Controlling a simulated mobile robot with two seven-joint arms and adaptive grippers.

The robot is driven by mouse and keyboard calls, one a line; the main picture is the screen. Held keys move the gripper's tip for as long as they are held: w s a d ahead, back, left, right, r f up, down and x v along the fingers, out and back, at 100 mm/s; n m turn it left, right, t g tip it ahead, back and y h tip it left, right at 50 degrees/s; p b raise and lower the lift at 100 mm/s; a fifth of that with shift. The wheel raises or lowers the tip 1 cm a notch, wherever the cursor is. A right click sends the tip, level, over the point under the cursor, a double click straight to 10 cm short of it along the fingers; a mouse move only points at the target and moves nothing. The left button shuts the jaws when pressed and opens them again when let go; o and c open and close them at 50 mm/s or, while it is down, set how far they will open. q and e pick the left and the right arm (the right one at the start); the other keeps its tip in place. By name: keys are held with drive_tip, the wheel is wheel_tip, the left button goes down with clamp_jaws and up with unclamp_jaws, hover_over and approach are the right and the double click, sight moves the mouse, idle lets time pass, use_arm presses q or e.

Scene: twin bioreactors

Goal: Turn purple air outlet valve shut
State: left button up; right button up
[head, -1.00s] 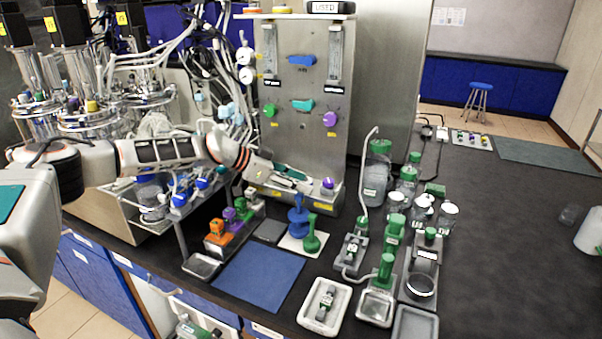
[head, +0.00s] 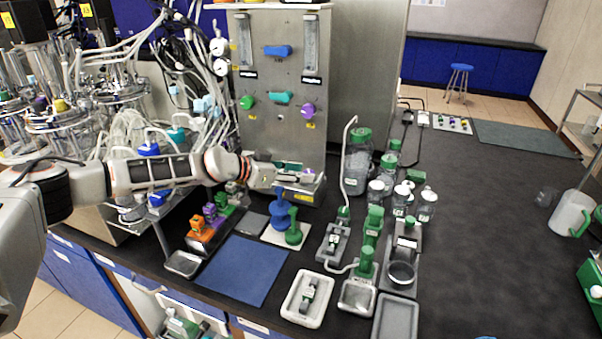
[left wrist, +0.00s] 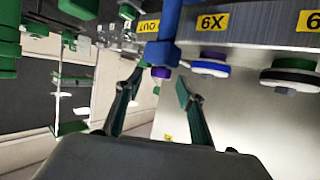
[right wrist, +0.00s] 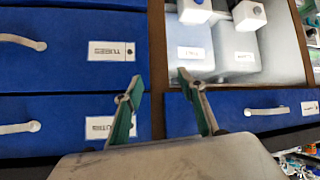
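In the head view my left gripper (head: 306,178) is at the foot of the steel panel (head: 280,140) and largely hides this low knob. Another purple knob (head: 307,110) sits higher on the panel. My right gripper (right wrist: 165,95) is open and empty in front of blue drawers; it is out of the head view.
A blue stand (head: 282,214) and a green piece beside it stand just in front of my left gripper. A blue post (left wrist: 168,35) shows close to the fingers in the left wrist view. Bottles (head: 357,160) stand to the right. A blue mat (head: 243,270) lies clear in front.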

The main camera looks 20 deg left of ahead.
use_arm(q)
drive_tip(key=shift+w+d+f, duration=0.2)
drive_tip(key=shift+w+d, duration=0.05)
drive_tip(key=shift+c, duration=0.3)
clamp_jaws()
